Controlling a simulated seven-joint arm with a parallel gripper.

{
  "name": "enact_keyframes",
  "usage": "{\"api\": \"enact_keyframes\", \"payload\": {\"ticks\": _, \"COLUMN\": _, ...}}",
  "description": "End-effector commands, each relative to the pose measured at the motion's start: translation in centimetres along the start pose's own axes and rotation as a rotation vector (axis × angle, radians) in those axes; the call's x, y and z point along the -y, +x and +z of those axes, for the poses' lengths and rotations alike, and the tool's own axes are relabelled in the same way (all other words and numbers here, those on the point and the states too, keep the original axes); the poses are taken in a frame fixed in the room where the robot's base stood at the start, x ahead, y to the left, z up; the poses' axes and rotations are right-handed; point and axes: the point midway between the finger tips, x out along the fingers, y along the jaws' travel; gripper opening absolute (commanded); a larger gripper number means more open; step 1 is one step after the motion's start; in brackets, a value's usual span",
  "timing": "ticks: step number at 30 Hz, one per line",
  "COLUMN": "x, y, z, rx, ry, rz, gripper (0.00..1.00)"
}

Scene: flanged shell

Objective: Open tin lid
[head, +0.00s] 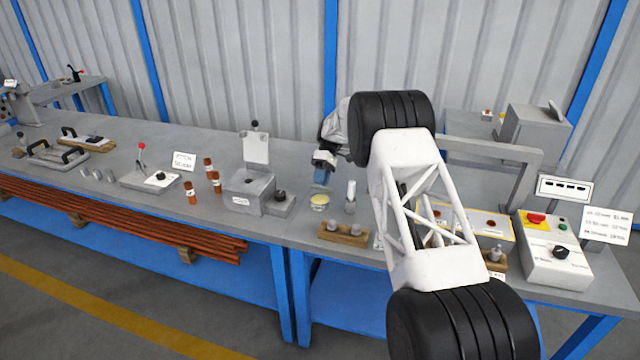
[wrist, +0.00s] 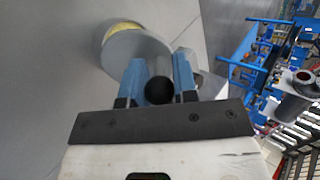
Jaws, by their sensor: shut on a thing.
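The round tin (head: 320,201), with a pale yellow top, stands on the bench in the head view. My gripper (head: 321,172) is just behind and above it there, its blue fingers pointing down. In the wrist view my gripper (wrist: 157,85) is shut on a grey cylinder (wrist: 160,67) with a dark end. A grey disc (wrist: 132,55) lies just beyond the fingers, with a yellow edge (wrist: 124,29) showing behind it. I cannot tell whether the cylinder is joined to the disc. My arm hides part of the bench to the right.
An upright metal cylinder (head: 350,196) stands right of the tin. A wooden block (head: 343,235) with metal pegs lies in front. A grey box (head: 250,192) is to the left, with several brown bottles (head: 214,182) beyond. A control box (head: 553,250) stands at the right.

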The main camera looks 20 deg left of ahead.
Motion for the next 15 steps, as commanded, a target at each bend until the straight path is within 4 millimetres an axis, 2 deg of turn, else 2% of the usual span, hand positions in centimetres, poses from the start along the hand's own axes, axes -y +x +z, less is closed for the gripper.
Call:
{"api": "enact_keyframes", "payload": {"ticks": 7, "x": -0.42, "y": -0.74, "z": -0.07, "rx": 0.020, "ry": 0.000, "rz": -0.104, "gripper": 0.00}}
{"api": "enact_keyframes", "payload": {"ticks": 15, "x": -0.56, "y": -0.93, "z": -0.11, "rx": 0.029, "ry": 0.001, "rz": -0.146, "gripper": 0.00}}
